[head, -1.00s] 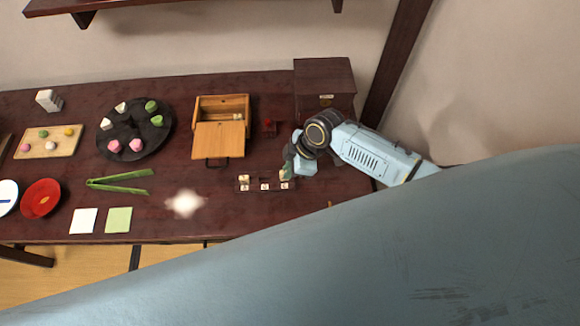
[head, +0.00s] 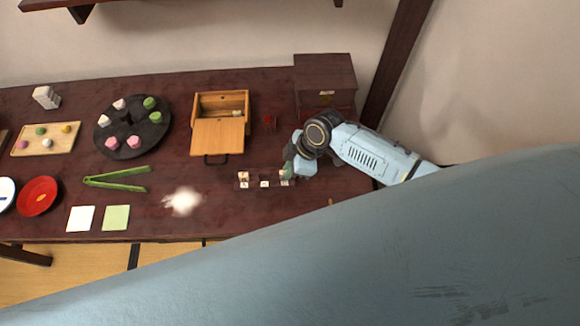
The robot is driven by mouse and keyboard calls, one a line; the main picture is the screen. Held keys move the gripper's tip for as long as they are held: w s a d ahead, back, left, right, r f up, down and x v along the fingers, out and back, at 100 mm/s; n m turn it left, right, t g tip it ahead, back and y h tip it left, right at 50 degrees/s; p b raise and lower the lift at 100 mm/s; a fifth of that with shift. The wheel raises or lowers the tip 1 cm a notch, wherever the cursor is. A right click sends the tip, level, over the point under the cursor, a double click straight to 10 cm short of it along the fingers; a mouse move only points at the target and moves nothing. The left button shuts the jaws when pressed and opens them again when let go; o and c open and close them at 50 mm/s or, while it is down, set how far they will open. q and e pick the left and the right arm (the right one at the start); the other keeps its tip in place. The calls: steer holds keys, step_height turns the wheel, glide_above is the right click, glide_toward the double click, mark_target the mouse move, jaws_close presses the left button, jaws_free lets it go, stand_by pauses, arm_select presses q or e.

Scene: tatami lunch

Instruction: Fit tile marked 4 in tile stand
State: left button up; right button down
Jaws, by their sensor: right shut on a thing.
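The tile stand (head: 254,185) is a small dark rack near the table's front right, with small white marked squares along it. A pale tile (head: 244,175) shows at its left end. My right gripper (head: 288,171), with greenish fingertips, is at the stand's right end, shut on a small pale tile (head: 283,174). The tile is just above or in the right-hand place; I cannot tell which. The fingers partly hide it, and its mark is too small to read. My left gripper is not in view.
A dark cabinet (head: 325,80) is at the back right. Green tongs (head: 118,181) and a round dark tray (head: 130,145) lie left. My own pale-blue arm covers the foreground.

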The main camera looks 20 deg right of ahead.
steer(key=c, duration=1.4)
jaws_free()
steer(key=shift+r, duration=0.1)
steer(key=p+v, duration=0.2)
steer(key=v, duration=1.1)
steer(key=shift+d, duration=0.1)
